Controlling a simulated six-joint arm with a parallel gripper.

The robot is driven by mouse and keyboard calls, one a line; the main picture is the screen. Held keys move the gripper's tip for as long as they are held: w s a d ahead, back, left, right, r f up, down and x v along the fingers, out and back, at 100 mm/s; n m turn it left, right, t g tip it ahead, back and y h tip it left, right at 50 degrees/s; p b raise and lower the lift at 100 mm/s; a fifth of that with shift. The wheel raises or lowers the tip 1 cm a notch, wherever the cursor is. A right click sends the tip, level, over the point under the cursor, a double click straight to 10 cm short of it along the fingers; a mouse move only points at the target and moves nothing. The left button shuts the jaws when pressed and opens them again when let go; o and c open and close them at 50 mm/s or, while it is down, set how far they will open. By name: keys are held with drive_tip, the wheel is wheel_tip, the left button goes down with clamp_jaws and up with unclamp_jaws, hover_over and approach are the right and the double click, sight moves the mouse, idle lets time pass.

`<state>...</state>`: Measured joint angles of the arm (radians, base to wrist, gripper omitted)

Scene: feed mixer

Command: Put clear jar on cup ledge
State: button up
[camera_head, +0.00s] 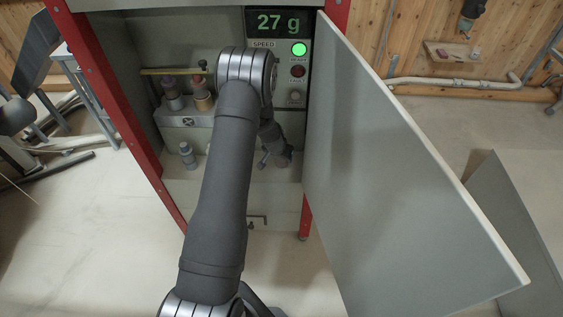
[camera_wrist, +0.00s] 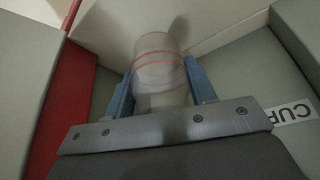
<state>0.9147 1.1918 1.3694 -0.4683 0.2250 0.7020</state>
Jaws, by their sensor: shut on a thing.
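The clear jar (camera_wrist: 160,68), a see-through cylinder with red lines around it, is between the two blue fingers of my gripper (camera_wrist: 160,77) in the wrist view. My gripper is shut on the jar's sides. A grey-green surface with a white label reading "CUP" (camera_wrist: 291,113), partly cut off, is at the right of the wrist view; it appears to be the cup ledge (camera_wrist: 245,70). I cannot tell whether the jar touches a surface below. In the head view my arm hides the jar and most of the gripper inside the cabinet.
The cabinet has red posts (camera_head: 123,120) and an open grey door (camera_head: 390,170) on the right. Its panel display (camera_head: 278,23) reads 27 g, with a green light lit. Containers (camera_head: 203,98) stand on a grey block at left; a small grey one (camera_head: 187,153) stands lower.

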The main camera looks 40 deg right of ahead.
sight(282, 161)
drive_tip(key=shift+f, duration=1.7)
drive_tip(key=o, duration=1)
drive_tip(key=shift+f, duration=0.15)
drive_tip(key=v, duration=1.2)
drive_tip(key=shift+a, duration=0.1)
drive_tip(key=x, duration=1.2)
